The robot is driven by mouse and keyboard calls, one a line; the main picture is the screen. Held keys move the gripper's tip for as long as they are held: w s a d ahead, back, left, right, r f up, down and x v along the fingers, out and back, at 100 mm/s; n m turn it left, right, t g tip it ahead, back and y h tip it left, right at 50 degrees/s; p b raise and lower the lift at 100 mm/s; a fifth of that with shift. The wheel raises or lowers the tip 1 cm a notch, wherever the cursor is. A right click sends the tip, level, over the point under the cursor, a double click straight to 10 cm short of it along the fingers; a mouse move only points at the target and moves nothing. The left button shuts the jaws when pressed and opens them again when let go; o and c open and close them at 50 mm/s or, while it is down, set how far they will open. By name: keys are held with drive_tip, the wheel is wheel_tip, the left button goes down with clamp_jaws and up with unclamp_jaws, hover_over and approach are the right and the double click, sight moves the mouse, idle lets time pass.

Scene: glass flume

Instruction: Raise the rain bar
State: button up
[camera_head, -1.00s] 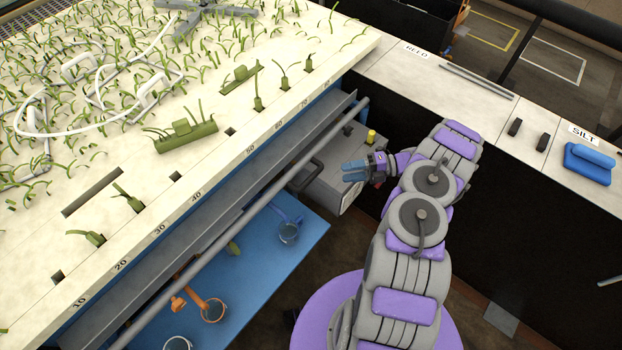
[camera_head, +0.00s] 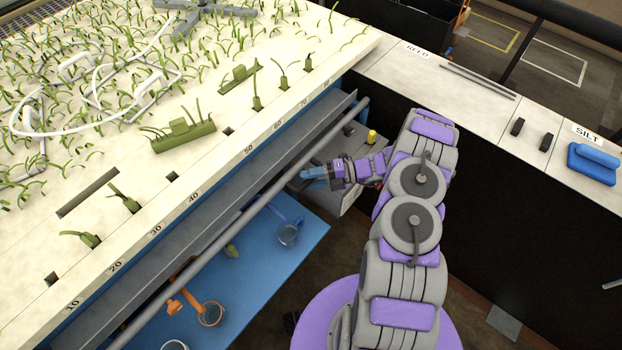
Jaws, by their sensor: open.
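A long grey bar (camera_head: 262,196) runs along the numbered front edge of the planted bed; no label shows whether it is the rain bar. A grey channel (camera_head: 215,205) lies between it and the bed edge. My gripper (camera_head: 312,175), with blue fingers, is just right of the bar, over the grey box (camera_head: 338,196) below. The fingers are open and nothing shows between them. Whether they touch anything cannot be told. The gripper hides most of the box's dark handle. A yellow knob (camera_head: 371,137) stands on the box behind my wrist.
A blue shelf (camera_head: 262,262) under the bar holds a blue cup (camera_head: 288,235) and an orange-handled cup (camera_head: 210,313). The pale bed (camera_head: 150,215) carries green plants and a white looped tube. A counter (camera_head: 475,110) marked REED and SILT stands at right, with a blue block (camera_head: 592,164).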

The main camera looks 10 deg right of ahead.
clamp_jaws()
idle(0.3)
idle(0.3)
wheel_tip(320, 180, up, 29)
drive_tip(key=p, duration=1.9)
unclamp_jaws()
